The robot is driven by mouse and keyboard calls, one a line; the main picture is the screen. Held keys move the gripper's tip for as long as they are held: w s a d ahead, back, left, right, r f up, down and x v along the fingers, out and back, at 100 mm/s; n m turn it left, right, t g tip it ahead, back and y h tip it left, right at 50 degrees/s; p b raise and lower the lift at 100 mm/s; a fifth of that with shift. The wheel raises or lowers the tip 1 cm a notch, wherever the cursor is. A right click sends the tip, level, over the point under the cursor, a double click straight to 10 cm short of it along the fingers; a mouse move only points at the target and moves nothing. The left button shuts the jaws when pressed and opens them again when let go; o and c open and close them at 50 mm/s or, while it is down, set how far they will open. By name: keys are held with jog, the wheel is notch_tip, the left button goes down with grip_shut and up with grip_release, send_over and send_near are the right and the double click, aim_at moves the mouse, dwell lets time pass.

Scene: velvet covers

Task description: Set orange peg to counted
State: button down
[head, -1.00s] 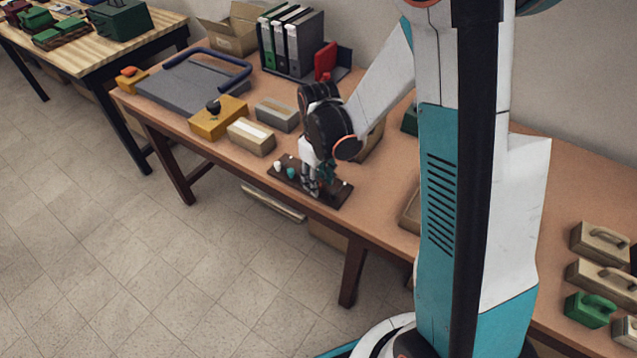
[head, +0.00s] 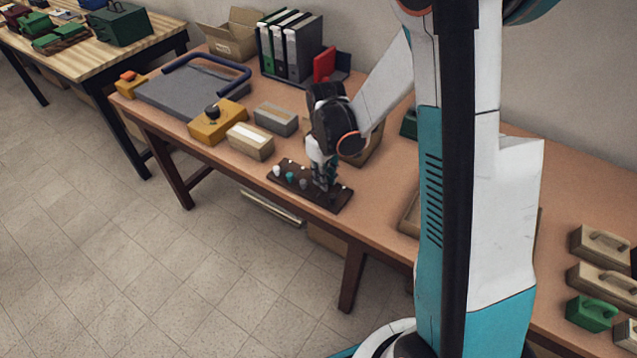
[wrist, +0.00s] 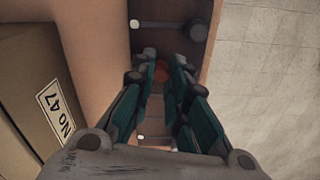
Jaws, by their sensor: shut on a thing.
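The dark brown peg board (head: 283,181) lies near the front edge of the table. My gripper (head: 324,187) points down at the board's right half.
A cardboard box with a "No 47" label (wrist: 62,108) stands close beside my gripper in the wrist view. A small carton (head: 250,141) and a yellow box (head: 217,121) stand left of the board. The floor (wrist: 265,80) lies open past the table edge.

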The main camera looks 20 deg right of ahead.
jog(key=shift+w+d, duration=0.35)
jog(key=shift+d, duration=0.15)
jog(key=c, duration=1.5)
grip_release()
jog(key=shift+r, duration=0.15)
notch_tip(320, 180, up, 12)
jog(key=shift+f, duration=0.15)
